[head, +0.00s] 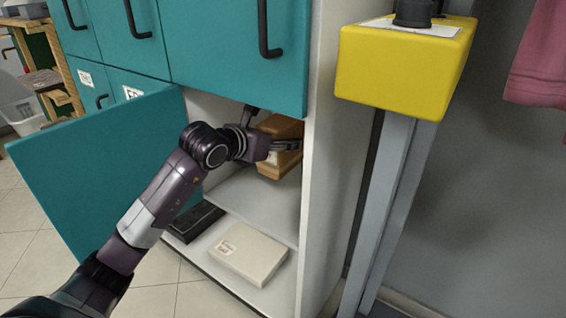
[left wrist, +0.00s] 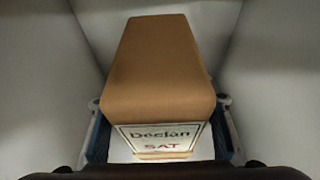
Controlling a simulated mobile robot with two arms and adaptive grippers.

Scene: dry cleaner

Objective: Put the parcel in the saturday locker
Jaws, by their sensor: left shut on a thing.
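The parcel (head: 283,130) is an orange-brown box inside the open locker (head: 272,205). Its label, seen in the left wrist view, reads "Declan SAT", and the parcel's top (left wrist: 162,65) fills the middle of that view. My left gripper (head: 272,146) reaches into the compartment and is shut on the parcel, with a finger on each side of it. Locker walls stand on both sides of the parcel. I cannot tell whether the parcel touches the compartment floor. The teal locker door (head: 95,175) is swung open to the left. My right gripper is not in view.
A white labelled box (head: 248,253) and a dark flat case (head: 195,221) lie low in the locker. Closed teal doors (head: 235,55) are above. A yellow box on a grey post (head: 400,70) stands at the right. Pink cloth (head: 540,60) hangs far right.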

